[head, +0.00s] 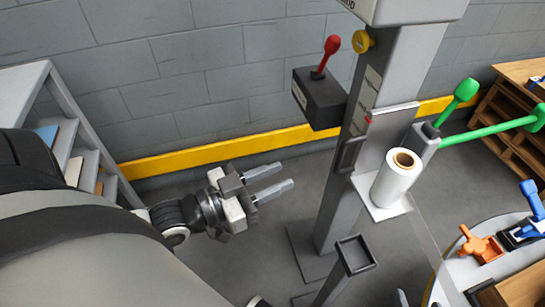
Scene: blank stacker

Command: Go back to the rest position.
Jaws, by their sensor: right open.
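My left gripper (287,175) reaches in from the left, pointing right over the grey floor. Its two grey fingers are apart with nothing between them. It is left of the grey machine column (340,200) and appears clear of it. Of my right gripper (417,301), only what look like the fingertips show at the bottom edge, right of the square-topped post. The rest of it is out of the picture.
A black box (320,100) with a red lever (327,55) is on the column. A white roll (397,178) stands on a plate to its right, near green-knobbed handles (488,132). A square-topped post (355,255) stands in front. Grey shelves (85,140) are at left.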

